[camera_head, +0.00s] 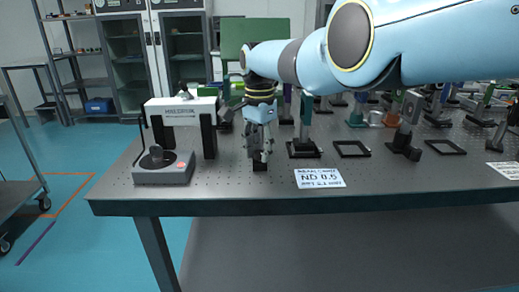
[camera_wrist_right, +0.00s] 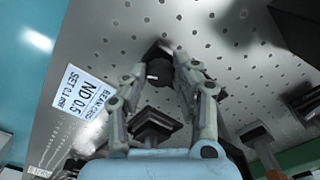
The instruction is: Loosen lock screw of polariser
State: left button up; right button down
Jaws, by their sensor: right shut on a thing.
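My right gripper (camera_head: 259,148) reaches down from above to a small dark mount near the table's front, right of the white bench device. In the right wrist view, the gripper (camera_wrist_right: 168,76) has its fingers closed in around a dark round piece, which I take to be the polariser (camera_wrist_right: 184,72). A small pale pin, probably the lock screw (camera_wrist_right: 152,77), shows by the left fingertip. The contact itself is partly hidden by the fingers. A dark base (camera_head: 260,166) shows under the gripper. My left gripper is not in view.
A white device on black legs (camera_head: 180,109) and a grey joystick box (camera_head: 163,172) stand to the left. An ND 0.5 card (camera_head: 319,178) lies to the right. Dark bases and several posts crowd the table (camera_head: 230,190) behind. The front strip is mostly free.

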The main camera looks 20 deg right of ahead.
aim_at(259, 153)
jog(key=c, duration=1)
grip_release()
jog(key=shift+c, duration=0.2)
jog(key=shift+r, duration=0.15)
notch_tip(259, 153, up, 12)
jog(key=shift+f, duration=0.25)
